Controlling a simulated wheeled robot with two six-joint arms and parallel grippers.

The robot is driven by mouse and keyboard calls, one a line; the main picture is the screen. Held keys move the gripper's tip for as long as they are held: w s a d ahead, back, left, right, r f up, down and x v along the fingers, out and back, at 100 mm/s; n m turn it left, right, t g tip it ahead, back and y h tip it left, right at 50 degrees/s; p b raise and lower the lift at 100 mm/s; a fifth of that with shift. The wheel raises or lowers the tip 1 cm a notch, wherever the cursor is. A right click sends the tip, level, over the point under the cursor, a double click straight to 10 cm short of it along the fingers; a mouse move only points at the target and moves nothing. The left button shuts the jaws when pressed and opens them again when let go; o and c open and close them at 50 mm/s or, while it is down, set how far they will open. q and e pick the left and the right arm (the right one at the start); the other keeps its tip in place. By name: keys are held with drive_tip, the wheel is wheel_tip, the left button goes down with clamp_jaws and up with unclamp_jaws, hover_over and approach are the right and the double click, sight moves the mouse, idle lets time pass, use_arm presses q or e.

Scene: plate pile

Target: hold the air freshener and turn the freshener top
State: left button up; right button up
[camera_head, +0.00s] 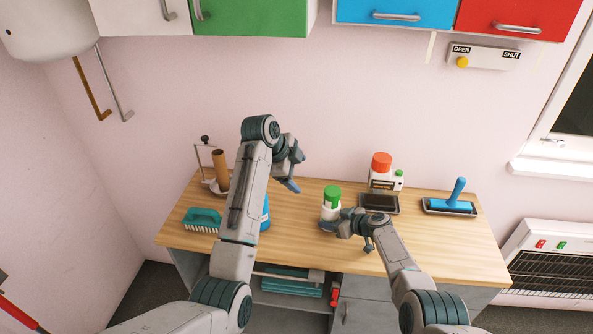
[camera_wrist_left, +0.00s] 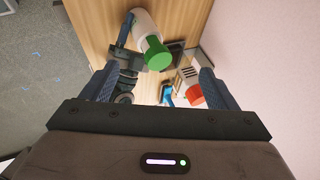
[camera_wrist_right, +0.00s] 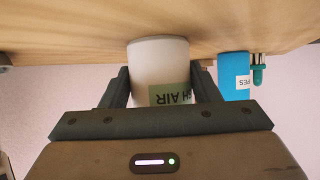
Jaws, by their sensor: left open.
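The air freshener is a white cylinder with a green top (camera_head: 332,192), upright on the wooden counter. My right gripper (camera_head: 333,222) is low at its body. In the right wrist view the white body (camera_wrist_right: 158,62), with "AIR" lettering on its label, sits between the fingers, which appear to press on both sides. My left gripper (camera_head: 291,185) is open and empty, above and to the left of the freshener. In the left wrist view the green top (camera_wrist_left: 157,56) lies ahead, beyond the open fingers.
A blue wipes container (camera_wrist_right: 233,75) stands nearby, partly hidden by my left arm in the head view. A teal brush (camera_head: 203,219) and brown roll (camera_head: 220,167) are left.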

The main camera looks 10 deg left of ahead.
use_arm(q)
drive_tip(key=shift+c, duration=1.2)
drive_tip(key=n+t+h, duration=0.3)
drive_tip(key=n+h, duration=0.4)
drive_tip(key=n, duration=1.3)
approach(338, 188)
drive_tip(key=s+d+r, duration=0.1)
drive_tip(key=s+d, duration=0.2)
wheel_tip(338, 188, down, 5)
drive_tip(key=a+n+t, duration=0.2)
drive_tip(key=n+t, duration=0.5)
drive_tip(key=n, duration=2.1)
drive_tip(key=shift+y, duration=0.4)
drive_tip(key=x, duration=1)
drive_tip(key=shift+w+d+f, duration=0.15)
drive_tip(key=shift+d+f, duration=0.05)
drive_tip(key=shift+f, duration=0.1)
